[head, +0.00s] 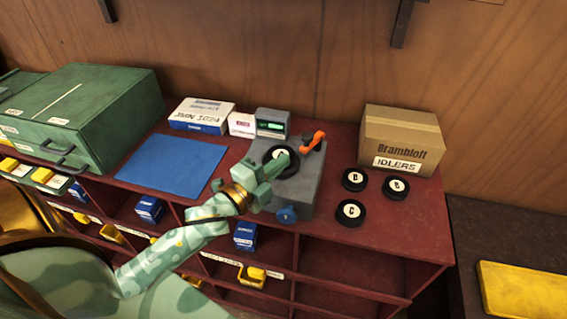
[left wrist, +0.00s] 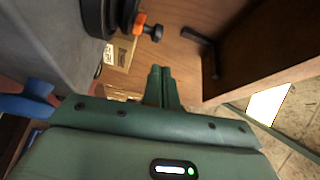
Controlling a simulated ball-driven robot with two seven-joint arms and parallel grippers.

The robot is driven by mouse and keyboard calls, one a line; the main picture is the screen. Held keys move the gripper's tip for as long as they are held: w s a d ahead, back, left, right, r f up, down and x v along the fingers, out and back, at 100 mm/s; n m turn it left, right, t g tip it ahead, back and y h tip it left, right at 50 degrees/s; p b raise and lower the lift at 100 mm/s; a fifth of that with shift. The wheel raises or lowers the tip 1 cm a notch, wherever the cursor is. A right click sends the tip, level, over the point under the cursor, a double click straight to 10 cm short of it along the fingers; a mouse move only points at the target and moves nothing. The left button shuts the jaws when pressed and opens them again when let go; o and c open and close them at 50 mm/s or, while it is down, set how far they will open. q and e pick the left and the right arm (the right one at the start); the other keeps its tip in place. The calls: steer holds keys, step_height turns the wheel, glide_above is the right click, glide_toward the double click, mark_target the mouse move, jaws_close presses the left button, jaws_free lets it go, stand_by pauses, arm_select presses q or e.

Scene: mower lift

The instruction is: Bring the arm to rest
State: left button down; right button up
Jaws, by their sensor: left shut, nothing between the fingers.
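My left arm comes in from the lower left in the head view. Its green gripper (head: 284,166) is over the grey block-shaped device (head: 302,184) on the red shelf top, in front of a black wheel marked C (head: 272,152) on that device. In the left wrist view the two fingers (left wrist: 162,86) are together with nothing between them. The device shows there as a grey face (left wrist: 50,40) at the left, with the black wheel's edge (left wrist: 98,16) and orange handle (left wrist: 141,25) above. I cannot tell whether the gripper touches the device. My right gripper is not in view.
Three black wheels (head: 351,213) lie right of the device, before a cardboard box marked IDLERS (head: 400,135). A blue mat (head: 172,165), white boxes (head: 202,115), a small display unit (head: 272,122) and a green cabinet (head: 85,110) stand left and behind. A yellow tray (head: 525,290) is at right.

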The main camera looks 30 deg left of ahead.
arm_select(q)
steer(key=shift+s+d, duration=0.1)
steer(key=shift+d, duration=0.05)
